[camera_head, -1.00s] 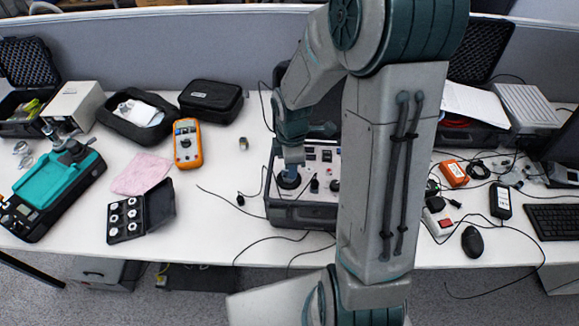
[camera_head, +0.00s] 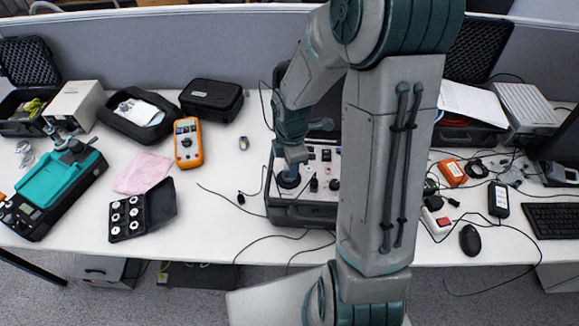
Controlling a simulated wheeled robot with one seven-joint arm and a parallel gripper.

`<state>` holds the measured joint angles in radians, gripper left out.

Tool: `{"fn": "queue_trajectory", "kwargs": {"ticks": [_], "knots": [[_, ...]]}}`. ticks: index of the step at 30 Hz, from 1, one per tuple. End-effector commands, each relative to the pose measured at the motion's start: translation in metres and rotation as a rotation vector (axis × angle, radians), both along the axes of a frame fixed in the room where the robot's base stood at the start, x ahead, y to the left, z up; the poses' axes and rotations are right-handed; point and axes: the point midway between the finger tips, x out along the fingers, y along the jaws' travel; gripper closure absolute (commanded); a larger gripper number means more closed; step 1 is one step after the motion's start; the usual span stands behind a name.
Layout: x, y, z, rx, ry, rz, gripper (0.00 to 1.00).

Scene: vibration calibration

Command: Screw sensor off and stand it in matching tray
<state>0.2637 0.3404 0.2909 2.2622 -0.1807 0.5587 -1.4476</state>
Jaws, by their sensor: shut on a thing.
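My gripper (camera_head: 289,168) points down over a round dark mount (camera_head: 288,180) on the left of the calibrator's panel. The calibrator (camera_head: 300,211) is a dark open case with a pale panel of knobs and sockets. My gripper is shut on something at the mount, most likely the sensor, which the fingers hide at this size. A small black tray (camera_head: 143,233) with an open lid stands left of the calibrator and holds several round pale pieces. A small metal cylinder (camera_head: 243,143) stands alone on the table behind the calibrator's left side.
My arm hides the calibrator's right part. An orange multimeter (camera_head: 188,143), a pink cloth (camera_head: 143,173) and a teal device (camera_head: 55,190) lie to the left. Thin cables (camera_head: 222,198) cross the table between tray and calibrator. Cables, a mouse (camera_head: 470,240) and a keyboard (camera_head: 553,220) fill the right.

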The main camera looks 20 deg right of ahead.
Motion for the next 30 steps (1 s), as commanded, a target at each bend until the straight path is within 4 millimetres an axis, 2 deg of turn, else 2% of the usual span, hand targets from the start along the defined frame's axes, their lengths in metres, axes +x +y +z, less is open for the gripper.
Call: {"fn": "queue_trajectory", "kwargs": {"ticks": [1,30], "knots": [[0.001,0.0053,0.0001,0.006,-0.003,0.022,1.0],[0.0018,0.0061,-0.0005,0.006,-0.003,0.275,1.0]]}}
